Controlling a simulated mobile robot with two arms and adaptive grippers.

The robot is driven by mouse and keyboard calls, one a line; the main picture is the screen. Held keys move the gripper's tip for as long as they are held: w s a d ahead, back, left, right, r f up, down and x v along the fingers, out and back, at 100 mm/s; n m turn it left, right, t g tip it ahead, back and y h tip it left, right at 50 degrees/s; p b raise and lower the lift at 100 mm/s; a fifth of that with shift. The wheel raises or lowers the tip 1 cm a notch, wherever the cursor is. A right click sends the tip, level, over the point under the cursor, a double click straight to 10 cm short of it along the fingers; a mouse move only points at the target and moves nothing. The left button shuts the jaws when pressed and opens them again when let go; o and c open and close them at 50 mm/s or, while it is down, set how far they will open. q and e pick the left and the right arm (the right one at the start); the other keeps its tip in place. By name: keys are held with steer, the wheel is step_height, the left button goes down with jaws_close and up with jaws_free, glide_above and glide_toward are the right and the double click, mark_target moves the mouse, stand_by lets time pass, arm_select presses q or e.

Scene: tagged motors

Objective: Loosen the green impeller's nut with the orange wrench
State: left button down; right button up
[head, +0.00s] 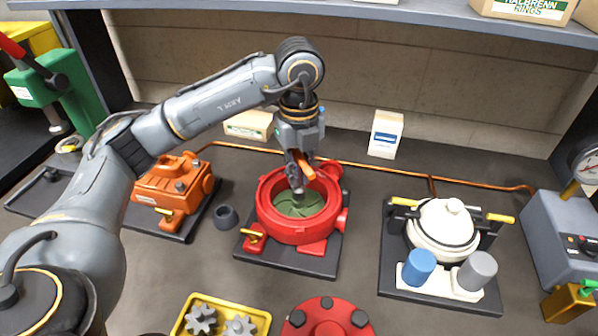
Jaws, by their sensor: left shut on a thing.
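The green impeller (303,208) sits inside the round red housing (315,234), which is open at the top. My left gripper (298,178) is above the impeller, pointing down, shut on the orange wrench (308,169). Only a short orange part of the wrench shows beside the fingers. The nut at the impeller's centre is hidden or too small to make out under the gripper, so I cannot tell whether the wrench touches it. My right gripper is not in view.
An orange motor (172,187) stands left, a white pump (443,228) right. A dark cup (226,217) is left of the housing. A yellow tray (262,316) with gears and a red flanged cover (327,318) lie in front. A white box (386,134) and a shelf (400,12) are behind.

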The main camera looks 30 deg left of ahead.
mark_target(299, 155)
arm_select(q)
steer(key=shift+r+p, duration=0.4)
steer(key=shift+r, duration=0.5)
steer(key=shift+r, duration=0.1)
step_height(299, 155, up, 5)
steer(key=p, duration=0.3)
steer(key=shift+p, duration=0.3)
